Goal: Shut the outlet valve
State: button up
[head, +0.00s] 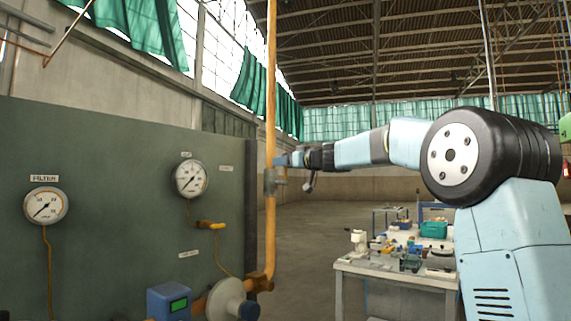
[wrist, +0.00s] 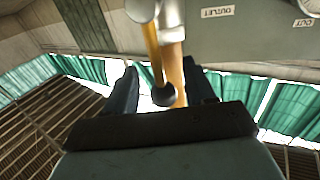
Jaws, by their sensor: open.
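The outlet valve (head: 275,179) is a grey body on the upright orange pipe, just right of the panel's edge. In the wrist view its grey body (wrist: 172,14) is at the top, beside a label reading OUTLET. Its yellow lever (wrist: 152,50) runs roughly along the pipe and ends in a dark round tip (wrist: 163,95). My gripper (head: 286,160) is at the pipe, just above the valve body. In the wrist view my gripper (wrist: 161,88) is open, with the lever's end and the pipe between its fingers. I cannot tell whether a finger touches the lever.
The green panel (head: 110,150) carries two round gauges (head: 46,205) (head: 189,179) and a small yellow-handled valve (head: 210,225). The orange pipe (head: 270,90) rises towards the roof. A workbench (head: 350,268) with several items stands at the right. Open floor lies behind.

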jog(key=shift+a, duration=0.1)
grip_shut()
dwell(0.6)
jog(key=shift+w, duration=0.1)
